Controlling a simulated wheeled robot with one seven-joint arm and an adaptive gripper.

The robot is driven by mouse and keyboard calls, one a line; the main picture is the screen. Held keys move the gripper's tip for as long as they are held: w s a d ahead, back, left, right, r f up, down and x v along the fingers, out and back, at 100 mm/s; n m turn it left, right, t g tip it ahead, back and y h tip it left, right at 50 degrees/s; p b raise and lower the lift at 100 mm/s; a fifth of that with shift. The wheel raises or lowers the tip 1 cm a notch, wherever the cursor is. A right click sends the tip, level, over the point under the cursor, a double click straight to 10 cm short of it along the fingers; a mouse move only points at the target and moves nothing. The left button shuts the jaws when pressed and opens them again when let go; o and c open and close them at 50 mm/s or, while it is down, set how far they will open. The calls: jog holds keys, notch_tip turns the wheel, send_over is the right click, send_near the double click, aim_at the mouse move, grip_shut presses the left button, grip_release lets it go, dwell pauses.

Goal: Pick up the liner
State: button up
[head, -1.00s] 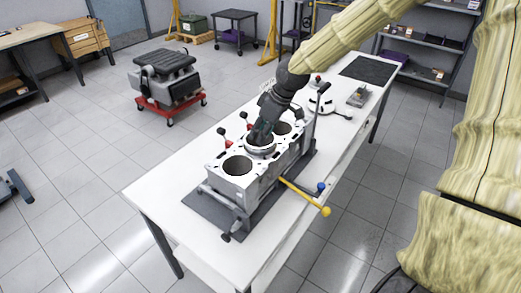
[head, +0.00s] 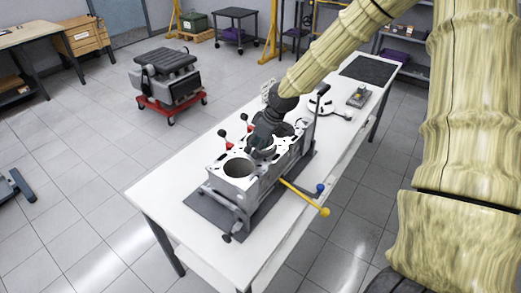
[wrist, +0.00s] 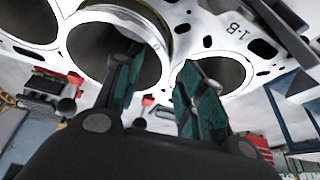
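The grey engine block (head: 262,182) lies on the white workbench with its round bores facing up. The liner (wrist: 163,30) appears to be the ring with a thin brass-coloured band at the middle bore in the wrist view; in the head view my gripper largely hides it. My gripper (wrist: 160,65) is open, with its two dark green finger pads apart. The left finger overlaps the liner's opening and the right finger overlaps the neighbouring bore, with the liner's wall between them. I cannot tell how deep the fingertips reach or whether they touch the wall.
The workbench (head: 158,190) is clear at its near left end. A yellow-handled lever (head: 305,197) sticks out from the block's right side, and red- and black-knobbed levers (head: 226,139) stand on its left. A white round part (head: 325,107) and a dark mat (head: 370,68) lie farther back.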

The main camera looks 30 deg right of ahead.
jog(key=shift+x, duration=0.8)
jog(key=shift+s, duration=0.1)
jog(key=shift+c, duration=0.5)
jog(key=shift+s, duration=0.1)
grip_shut()
